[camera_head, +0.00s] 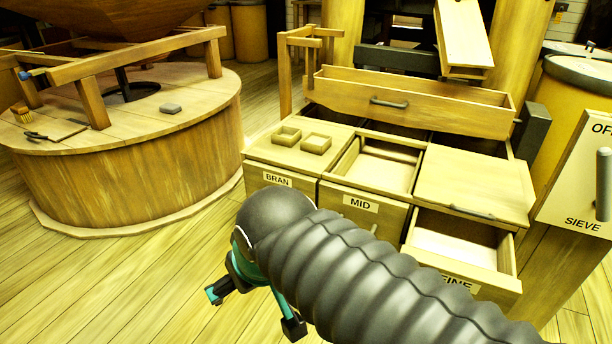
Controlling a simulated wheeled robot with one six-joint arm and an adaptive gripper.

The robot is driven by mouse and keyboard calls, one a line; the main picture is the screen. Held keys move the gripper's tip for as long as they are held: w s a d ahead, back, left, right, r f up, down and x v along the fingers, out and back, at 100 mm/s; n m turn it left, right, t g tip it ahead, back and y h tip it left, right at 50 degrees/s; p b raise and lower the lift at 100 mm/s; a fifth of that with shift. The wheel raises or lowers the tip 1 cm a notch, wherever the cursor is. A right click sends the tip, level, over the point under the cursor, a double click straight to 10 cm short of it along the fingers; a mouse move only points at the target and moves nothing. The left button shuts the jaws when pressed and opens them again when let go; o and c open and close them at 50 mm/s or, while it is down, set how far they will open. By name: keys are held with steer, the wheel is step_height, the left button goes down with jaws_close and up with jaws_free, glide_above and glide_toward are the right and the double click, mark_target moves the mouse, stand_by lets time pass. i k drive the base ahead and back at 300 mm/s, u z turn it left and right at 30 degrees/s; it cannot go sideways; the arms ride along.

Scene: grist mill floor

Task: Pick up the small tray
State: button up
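Two small, square, shallow wooden trays sit side by side on the lid above the BRAN label. The left small tray (284,142) looks empty, and the right small tray (313,150) shows a pale inside. I cannot tell from the picture which one the task means. My gripper (254,309) hangs low in front of the bin unit, toward the viewer from the trays and well apart from them. Its teal fingers with dark tips are spread wide, with only floor visible between them. My ribbed dark arm cover hides part of the gripper and the bin fronts.
The MID compartment (350,187) is open on top, and the FINE drawer (505,262) is pulled out at right. A long wooden trough (450,117) stands behind the trays. A wooden post frame (285,80) rises at back left. A round millstone housing (150,170) stands left, with open floor between.

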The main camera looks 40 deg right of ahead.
mark_target(316, 143)
steer(key=z, duration=1.15)
